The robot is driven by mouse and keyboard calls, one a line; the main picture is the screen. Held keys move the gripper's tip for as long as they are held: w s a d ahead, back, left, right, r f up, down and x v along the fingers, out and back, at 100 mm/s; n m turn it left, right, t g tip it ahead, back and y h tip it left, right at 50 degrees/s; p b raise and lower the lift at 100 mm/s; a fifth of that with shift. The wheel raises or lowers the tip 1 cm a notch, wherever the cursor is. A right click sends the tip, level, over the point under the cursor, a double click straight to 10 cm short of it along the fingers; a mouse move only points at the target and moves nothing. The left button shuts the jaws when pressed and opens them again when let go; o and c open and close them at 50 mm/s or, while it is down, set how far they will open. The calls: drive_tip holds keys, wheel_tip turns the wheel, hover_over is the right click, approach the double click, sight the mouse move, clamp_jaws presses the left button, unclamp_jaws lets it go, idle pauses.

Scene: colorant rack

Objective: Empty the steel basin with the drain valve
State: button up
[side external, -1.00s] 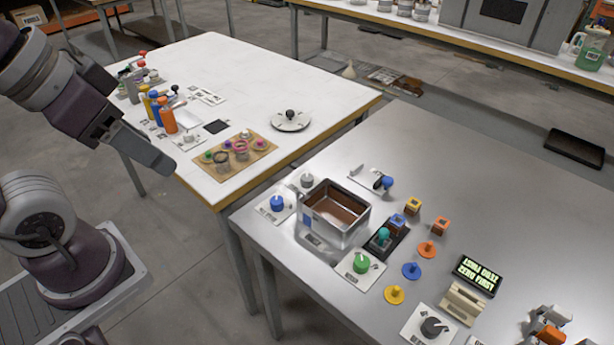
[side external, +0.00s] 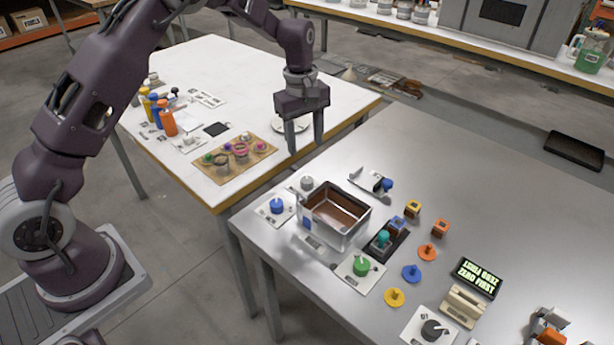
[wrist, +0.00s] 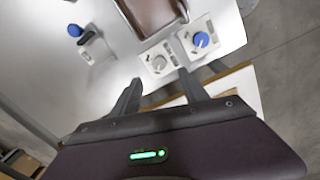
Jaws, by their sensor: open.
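The steel basin (side external: 322,234) stands on the near metal table with brown contents inside; its corner shows at the top of the wrist view (wrist: 186,10). Around it are a blue knob on a white plate (side external: 277,205), a small grey knob (side external: 307,182), a green knob on a plate (side external: 361,265) and a blue-ended lever piece (side external: 382,184). I cannot tell which one is the drain valve. The blue knob (wrist: 201,40) and grey knob (wrist: 159,62) also show in the wrist view. My gripper (side external: 305,148) is open, empty, pointing down, above and behind the basin, touching nothing.
Right of the basin are small coloured blocks (side external: 412,208), coloured discs (side external: 411,272) and a lit display (side external: 477,277). The white table (side external: 250,75) behind holds bottles and a wooden board of pots (side external: 235,158).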

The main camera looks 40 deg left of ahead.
sight(307, 180)
drive_tip(key=shift+n+g, duration=0.3)
drive_tip(key=shift+n, duration=0.4)
drive_tip(key=f, duration=0.4)
drive_tip(key=w+f, duration=0.1)
drive_tip(key=f, duration=0.8)
drive_tip(key=shift+w+a, duration=0.2)
drive_tip(key=shift+a, duration=0.1)
clamp_jaws()
